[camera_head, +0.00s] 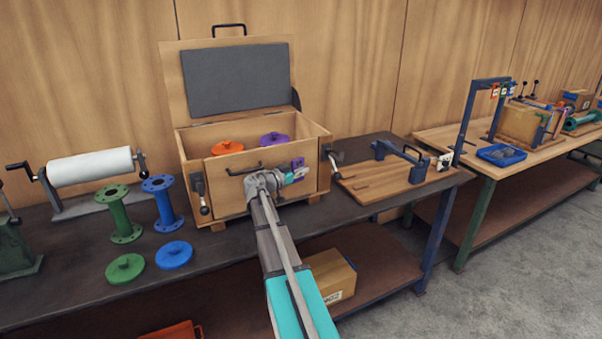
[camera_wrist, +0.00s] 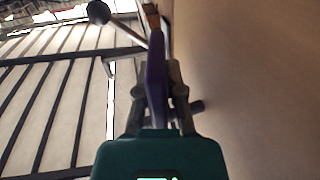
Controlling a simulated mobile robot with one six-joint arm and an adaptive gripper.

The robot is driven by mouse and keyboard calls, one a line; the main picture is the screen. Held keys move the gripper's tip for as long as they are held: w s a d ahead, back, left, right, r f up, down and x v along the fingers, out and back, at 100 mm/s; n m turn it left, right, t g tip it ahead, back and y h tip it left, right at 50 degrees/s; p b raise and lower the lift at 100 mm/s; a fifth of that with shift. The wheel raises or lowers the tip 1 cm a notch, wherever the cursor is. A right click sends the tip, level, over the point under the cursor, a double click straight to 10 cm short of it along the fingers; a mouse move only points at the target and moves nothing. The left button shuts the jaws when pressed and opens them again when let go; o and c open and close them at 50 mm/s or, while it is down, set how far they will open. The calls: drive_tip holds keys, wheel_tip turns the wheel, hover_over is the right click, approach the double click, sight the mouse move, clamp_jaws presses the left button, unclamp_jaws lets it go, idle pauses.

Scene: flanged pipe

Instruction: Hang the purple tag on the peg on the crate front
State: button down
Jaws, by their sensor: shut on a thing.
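The wooden crate (camera_head: 226,178) stands open on the dark bench, its lid raised behind it. My gripper (camera_head: 298,174) is at the right part of the crate's front and is shut on the purple tag (camera_head: 298,162). In the wrist view the purple tag (camera_wrist: 155,82) is seen nearly edge-on between the fingers of my gripper (camera_wrist: 157,95). The crate's front wall (camera_wrist: 245,90) fills the right side there, close beside the fingers. I cannot make out the peg for certain; my gripper and the tag cover that part of the front. Whether the tag touches the peg cannot be told.
Orange (camera_head: 228,147) and purple (camera_head: 274,138) lids lie inside. Green (camera_head: 120,214) and blue (camera_head: 162,203) flanged pipes stand left. A wooden board (camera_head: 390,183) lies right.

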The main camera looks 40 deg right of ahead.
drive_tip(key=shift+w+d+f, duration=0.1)
drive_tip(key=shift+w+f, duration=0.05)
drive_tip(key=shift+w, duration=0.25)
idle(0.6)
drive_tip(key=c, duration=0.7)
unclamp_jaws()
drive_tip(key=shift+s+f, duration=0.15)
drive_tip(key=shift+s+f+b, duration=0.25)
drive_tip(key=shift+f+b, duration=0.3)
drive_tip(key=shift+b, duration=0.15)
drive_tip(key=shift+s+f+b, duration=0.2)
drive_tip(key=shift+f+b, duration=0.35)
drive_tip(key=shift+b, duration=0.1)
drive_tip(key=shift+s+f, duration=0.1)
drive_tip(key=shift+f, duration=0.15)
drive_tip(key=shift+s, duration=0.15)
